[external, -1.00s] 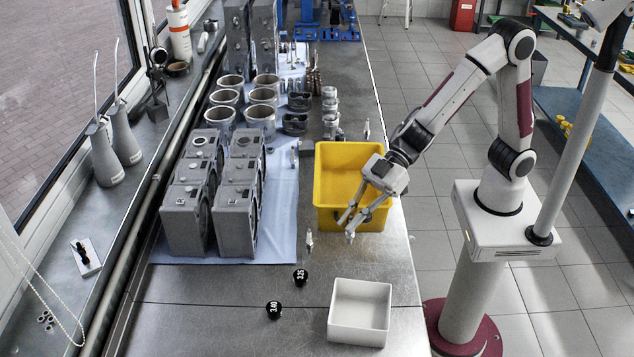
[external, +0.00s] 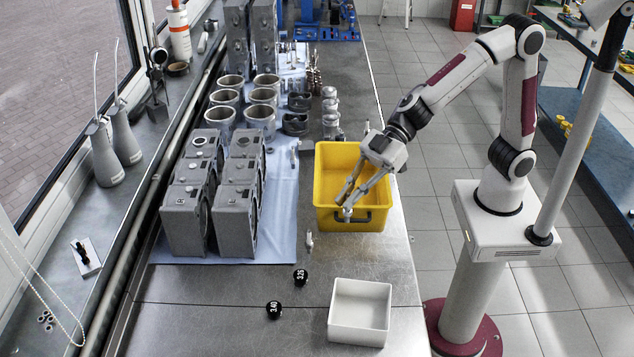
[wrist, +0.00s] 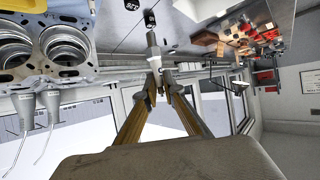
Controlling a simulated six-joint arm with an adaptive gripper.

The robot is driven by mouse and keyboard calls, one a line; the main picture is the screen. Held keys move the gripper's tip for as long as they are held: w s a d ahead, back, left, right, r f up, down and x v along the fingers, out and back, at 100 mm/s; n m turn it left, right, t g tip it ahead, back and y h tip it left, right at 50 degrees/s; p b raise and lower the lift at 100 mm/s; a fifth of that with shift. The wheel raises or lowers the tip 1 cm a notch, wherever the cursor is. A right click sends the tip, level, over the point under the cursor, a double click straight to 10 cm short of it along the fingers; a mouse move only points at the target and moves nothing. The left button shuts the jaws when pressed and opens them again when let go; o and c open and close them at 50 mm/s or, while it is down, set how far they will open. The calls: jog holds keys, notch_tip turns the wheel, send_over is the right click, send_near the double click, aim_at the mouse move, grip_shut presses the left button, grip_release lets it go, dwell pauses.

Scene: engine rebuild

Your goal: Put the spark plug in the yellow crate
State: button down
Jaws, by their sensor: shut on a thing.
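The yellow crate (external: 380,160) stands on the steel bench below my gripper. My gripper (external: 345,203) is shut on a spark plug (external: 348,214), which shows at the fingertips near the crate's front wall. In the wrist view, the white and grey plug (wrist: 152,55) sticks out beyond the closed fingertips (wrist: 157,82). From these views I cannot tell how high the plug is above the crate rim. A similar plug-like part (external: 309,241) stands on the bench just left of the crate's front corner.
A white box (external: 360,312) stands nearer on the bench. Grey engine blocks (external: 188,215) and several cylinder sleeves (external: 260,120) fill the blue cloth. Metal parts (external: 330,115) stand behind the crate.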

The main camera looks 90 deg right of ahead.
jog(key=w+d+n+g, duration=0.1)
jog(key=w+d, duration=0.2)
jog(key=d, duration=1.4)
jog(key=s+d+n+y, duration=0.1)
jog(key=s+d, duration=0.5)
jog(key=d, duration=0.7)
jog(key=shift+g, duration=0.3)
jog(key=shift+w+a+f, duration=0.1)
jog(key=shift+a+f, duration=0.05)
jog(key=shift+f, duration=2.5)
notch_tip(320, 180, down, 6)
jog(key=shift+f, duration=0.15)
jog(key=shift+f, duration=1.85)
